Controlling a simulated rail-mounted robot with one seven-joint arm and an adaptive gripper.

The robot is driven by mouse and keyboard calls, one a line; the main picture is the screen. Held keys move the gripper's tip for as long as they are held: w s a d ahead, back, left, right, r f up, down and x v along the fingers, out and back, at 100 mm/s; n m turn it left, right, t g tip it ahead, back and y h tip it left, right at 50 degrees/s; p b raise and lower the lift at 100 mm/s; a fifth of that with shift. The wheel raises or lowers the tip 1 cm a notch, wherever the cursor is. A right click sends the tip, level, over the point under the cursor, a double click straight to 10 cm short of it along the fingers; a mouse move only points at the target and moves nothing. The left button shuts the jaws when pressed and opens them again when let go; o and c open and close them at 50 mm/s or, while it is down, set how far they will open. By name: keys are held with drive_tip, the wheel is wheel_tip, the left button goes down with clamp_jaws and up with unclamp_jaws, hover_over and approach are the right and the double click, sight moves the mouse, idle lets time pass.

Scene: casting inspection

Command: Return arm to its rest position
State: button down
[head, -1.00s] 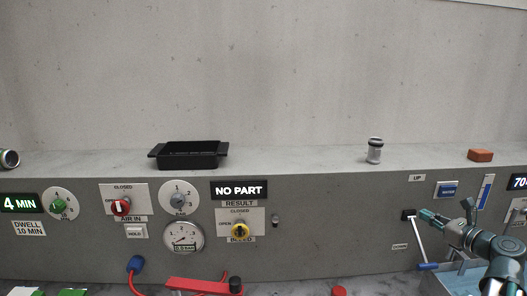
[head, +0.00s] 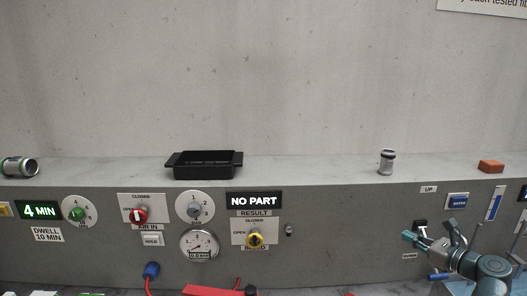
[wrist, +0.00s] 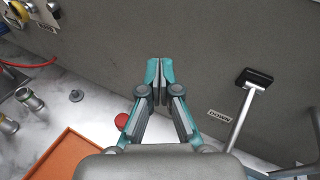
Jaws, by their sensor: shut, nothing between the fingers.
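My gripper (head: 408,239) is at the lower right of the head view, in front of the grey panel and close to the lever with the black handle (head: 420,224). In the wrist view my gripper (wrist: 159,64) has its teal fingertips together with nothing between them.
A black tray (head: 204,166), a metal cylinder fitting (head: 387,162) and an orange block (head: 491,166) stand on the ledge. In the wrist view an orange tray (wrist: 75,160), metal fittings (wrist: 28,98) and a red knob (wrist: 121,121) lie below the panel at left.

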drive_tip(key=w+a+f+n+g+p, duration=0.1)
drive_tip(key=w+a+f+n, duration=0.1)
drive_tip(key=w+a+f, duration=0.1)
drive_tip(key=shift+w+a+f+n+g+h+p, duration=0.2)
drive_tip(key=shift+w+a+n+g+h+p, duration=0.15)
drive_tip(key=shift+w, duration=0.35)
drive_tip(key=shift+f, duration=0.1)
